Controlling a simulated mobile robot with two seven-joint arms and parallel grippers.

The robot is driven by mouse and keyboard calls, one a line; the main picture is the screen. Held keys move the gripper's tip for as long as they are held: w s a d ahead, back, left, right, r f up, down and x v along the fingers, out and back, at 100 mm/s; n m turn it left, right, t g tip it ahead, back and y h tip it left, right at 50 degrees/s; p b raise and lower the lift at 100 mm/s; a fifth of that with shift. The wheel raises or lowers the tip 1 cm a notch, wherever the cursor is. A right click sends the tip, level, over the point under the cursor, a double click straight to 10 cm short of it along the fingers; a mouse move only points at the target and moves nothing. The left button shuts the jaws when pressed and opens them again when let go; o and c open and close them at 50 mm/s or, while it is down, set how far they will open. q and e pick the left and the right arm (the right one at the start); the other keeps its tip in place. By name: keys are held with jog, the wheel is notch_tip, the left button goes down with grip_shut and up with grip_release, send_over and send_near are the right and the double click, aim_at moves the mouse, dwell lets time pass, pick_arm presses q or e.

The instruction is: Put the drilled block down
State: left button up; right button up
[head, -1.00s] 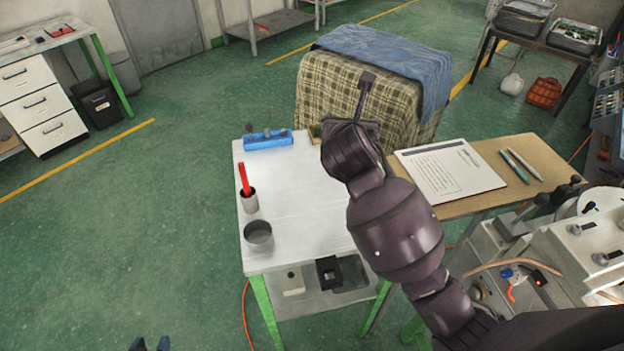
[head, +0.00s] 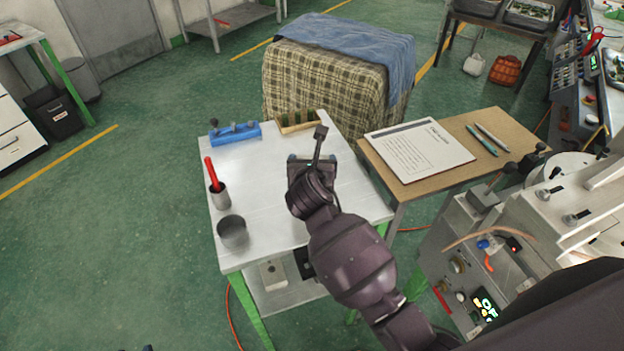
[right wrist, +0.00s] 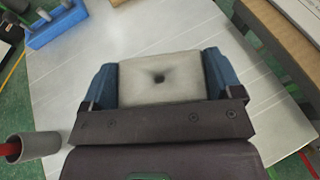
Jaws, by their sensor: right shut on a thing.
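The drilled block is a pale grey block with a dark round hole in its top face; it shows in the right wrist view (right wrist: 160,90). My right gripper (right wrist: 160,78) is shut on it, with a blue finger pad on each side. In the head view my right gripper (head: 312,160) is over the middle right of the white table (head: 270,195), and its own arm mostly hides the block. I cannot tell whether the block touches the tabletop. Only a dark sliver at the bottom edge of the head view may be my left gripper (head: 148,348).
A blue holder (head: 235,134) and a wooden tray (head: 297,121) stand along the table's back edge. A cup with a red-handled tool (head: 220,197) and a grey pot (head: 232,232) stand at the left. A brown desk (head: 500,125) adjoins at the right. The table's centre is clear.

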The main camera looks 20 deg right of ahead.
jog(key=shift+f+b, duration=0.45)
jog(key=shift+f, duration=2.05)
jog(key=shift+f, duration=0.1)
jog(key=o, duration=0.9)
jog(key=shift+f, duration=0.1)
jog(key=shift+o, duration=0.2)
jog(key=p+v, duration=0.1)
jog(key=v, duration=1.1)
